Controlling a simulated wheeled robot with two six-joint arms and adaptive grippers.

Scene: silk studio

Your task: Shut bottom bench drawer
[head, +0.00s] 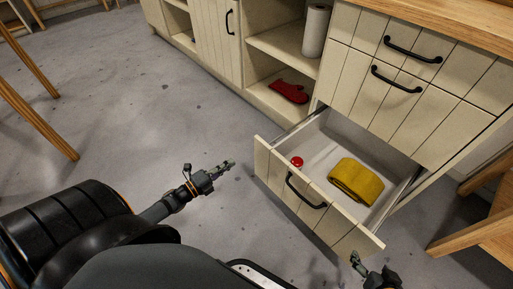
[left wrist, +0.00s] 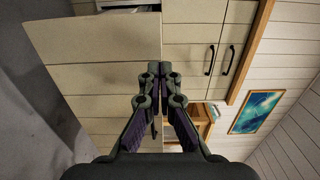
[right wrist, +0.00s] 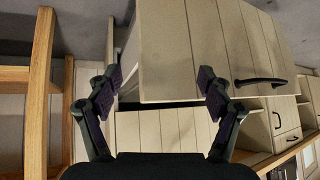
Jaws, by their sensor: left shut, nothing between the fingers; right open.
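The bottom bench drawer (head: 310,199) is pulled out in the head view, with a black bar handle (head: 304,192) on its cream plank front. A folded yellow cloth (head: 356,181) and a small red round object (head: 297,162) lie inside it. My left gripper (head: 226,165) is shut and empty, to the left of the drawer front and apart from it. My right gripper (head: 357,262) is open and empty, near the front's right end. In the right wrist view, the drawer front (right wrist: 195,60) and its handle (right wrist: 262,81) show beyond the open fingers (right wrist: 160,80).
Two closed drawers with black handles (head: 412,50) sit above, under the wooden worktop (head: 465,20). Open shelves to the left hold a red mitt (head: 289,91) and a paper roll (head: 316,30). Wooden furniture (head: 475,225) stands at the right.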

